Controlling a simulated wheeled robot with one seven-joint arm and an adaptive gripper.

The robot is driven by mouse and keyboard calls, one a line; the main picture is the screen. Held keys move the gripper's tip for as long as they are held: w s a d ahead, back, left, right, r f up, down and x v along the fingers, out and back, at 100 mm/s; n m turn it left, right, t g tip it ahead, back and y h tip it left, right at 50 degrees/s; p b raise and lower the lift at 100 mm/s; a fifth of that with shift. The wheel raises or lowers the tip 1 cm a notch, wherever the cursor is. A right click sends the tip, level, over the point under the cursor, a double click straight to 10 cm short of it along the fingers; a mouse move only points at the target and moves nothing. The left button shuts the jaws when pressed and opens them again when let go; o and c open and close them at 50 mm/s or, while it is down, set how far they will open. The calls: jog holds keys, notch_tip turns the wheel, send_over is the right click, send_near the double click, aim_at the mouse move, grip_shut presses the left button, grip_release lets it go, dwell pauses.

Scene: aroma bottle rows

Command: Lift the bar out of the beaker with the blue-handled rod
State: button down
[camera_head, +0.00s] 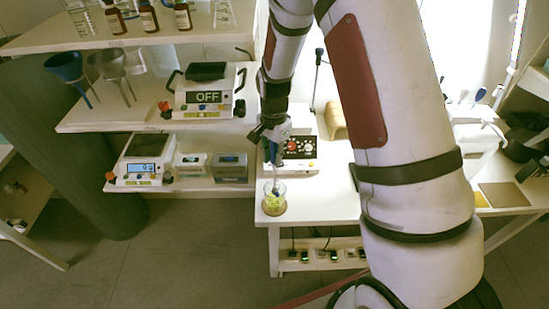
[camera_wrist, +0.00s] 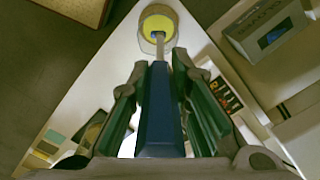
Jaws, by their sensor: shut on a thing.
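My gripper (camera_head: 274,148) is shut on the blue handle (camera_wrist: 160,115) of the rod, with its green-lined fingers (camera_wrist: 162,62) on either side. The rod's thin grey shaft (camera_wrist: 160,46) points away from my gripper into the beaker. The beaker (camera_head: 274,198) is clear glass with yellow-green liquid and stands near the table's front left corner. It also shows at the top of the wrist view (camera_wrist: 157,22). The rod's lower end is in or over the beaker; its exact depth is unclear. I cannot make out the bar.
Scales (camera_head: 205,100) and small boxes (camera_head: 230,166) sit on the left shelves. Bottles (camera_head: 148,18) stand on the upper shelf. The table edge is close to the beaker.

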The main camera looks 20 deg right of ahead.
jog(key=shift+r+p, duration=0.95)
jog(key=shift+r, duration=3.35)
jog(key=shift+s, duration=0.1)
